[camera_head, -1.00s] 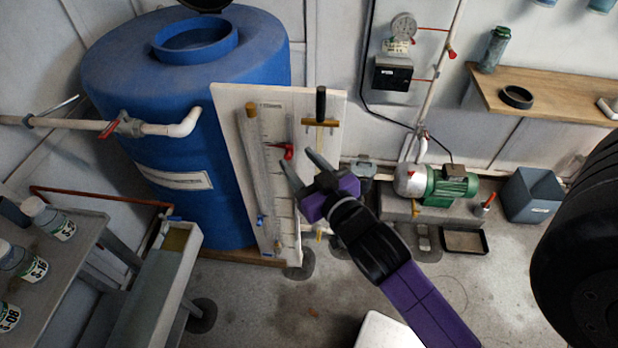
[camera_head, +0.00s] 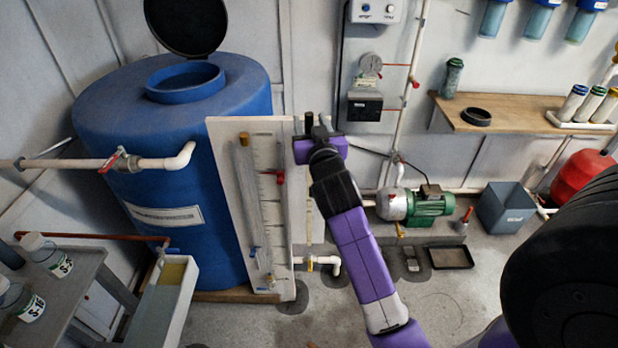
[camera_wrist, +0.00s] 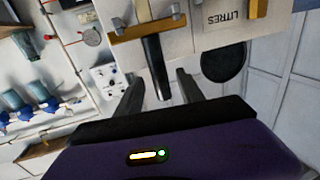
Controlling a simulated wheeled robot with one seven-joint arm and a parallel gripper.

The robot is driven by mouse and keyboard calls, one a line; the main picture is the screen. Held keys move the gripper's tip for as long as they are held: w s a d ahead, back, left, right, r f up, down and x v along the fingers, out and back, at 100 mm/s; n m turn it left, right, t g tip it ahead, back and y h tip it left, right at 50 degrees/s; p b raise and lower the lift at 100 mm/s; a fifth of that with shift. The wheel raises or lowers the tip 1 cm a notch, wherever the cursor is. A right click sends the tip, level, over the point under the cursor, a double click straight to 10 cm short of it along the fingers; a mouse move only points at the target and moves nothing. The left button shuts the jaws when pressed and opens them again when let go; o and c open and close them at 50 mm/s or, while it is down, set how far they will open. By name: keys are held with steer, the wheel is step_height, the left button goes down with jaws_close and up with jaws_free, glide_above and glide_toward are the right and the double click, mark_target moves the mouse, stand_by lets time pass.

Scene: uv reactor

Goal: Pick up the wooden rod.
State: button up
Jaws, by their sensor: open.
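My gripper (camera_head: 310,124) is at the top of the board, by the handle. In the wrist view my gripper (camera_wrist: 156,80) is open, with the handle's end between the two fingers and gaps on both sides.
A blue tank (camera_head: 180,120) with an open black lid (camera_head: 187,25) stands left of the board. A control box (camera_head: 375,12) and a gauge (camera_head: 371,64) hang on the wall to the right. A green pump (camera_head: 430,203) sits below. Floor shows in front of the board.

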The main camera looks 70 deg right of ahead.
steer(key=shift+p+x, duration=0.3)
steer(key=shift+x, duration=1.45)
steer(key=shift+w+f, duration=0.1)
steer(key=shift+w, duration=0.05)
jaws_close()
